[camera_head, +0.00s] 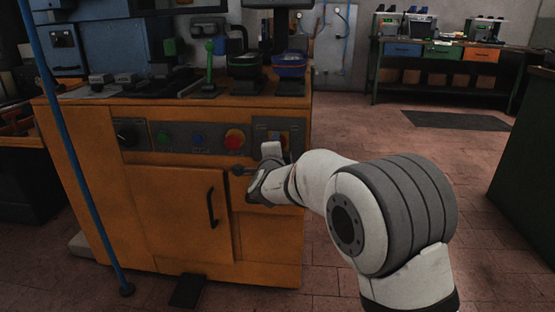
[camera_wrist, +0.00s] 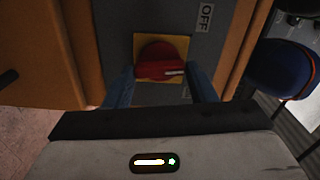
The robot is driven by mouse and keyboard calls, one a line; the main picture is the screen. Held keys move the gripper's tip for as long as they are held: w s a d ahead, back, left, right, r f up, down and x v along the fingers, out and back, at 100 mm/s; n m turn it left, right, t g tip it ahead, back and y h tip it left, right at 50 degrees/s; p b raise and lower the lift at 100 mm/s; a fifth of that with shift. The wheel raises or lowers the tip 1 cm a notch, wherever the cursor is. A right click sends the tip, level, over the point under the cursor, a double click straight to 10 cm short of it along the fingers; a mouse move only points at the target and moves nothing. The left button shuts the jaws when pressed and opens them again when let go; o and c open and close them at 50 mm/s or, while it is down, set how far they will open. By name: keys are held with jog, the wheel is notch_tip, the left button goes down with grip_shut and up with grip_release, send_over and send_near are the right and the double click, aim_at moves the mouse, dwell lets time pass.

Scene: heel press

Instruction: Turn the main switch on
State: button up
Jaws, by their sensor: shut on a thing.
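The main switch is a red rotary knob (camera_wrist: 158,60) on a yellow plate (camera_wrist: 178,44), set in a dark grey panel. A white mark on its handle points to the right in the wrist view. An OFF label (camera_wrist: 205,17) is at the upper right of the plate; a second label (camera_wrist: 187,92) is mostly hidden by a finger. My gripper (camera_wrist: 161,84) has one finger on each side of the knob's handle and is shut on it. In the head view my gripper (camera_head: 264,172) is at the cabinet's right front, partly covering the switch panel (camera_head: 262,127).
The orange cabinet (camera_head: 160,215) carries a red button (camera_head: 235,139), a green button (camera_head: 163,137) and a black dial (camera_head: 128,133) left of the switch. A black door handle (camera_head: 212,208) sticks out below. A blue pole (camera_head: 80,160) stands at left. The floor at right is clear.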

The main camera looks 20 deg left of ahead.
jog(key=m, duration=1)
jog(key=shift+f+m+b, duration=0.2)
jog(key=shift+m+b, duration=0.1)
jog(key=shift+m, duration=0.3)
jog(key=o, duration=1)
jog(key=shift+s+r, duration=0.1)
jog(key=p+v, duration=0.2)
jog(key=v, duration=0.5)
jog(key=shift+s, duration=0.3)
jog(key=shift+d, duration=0.1)
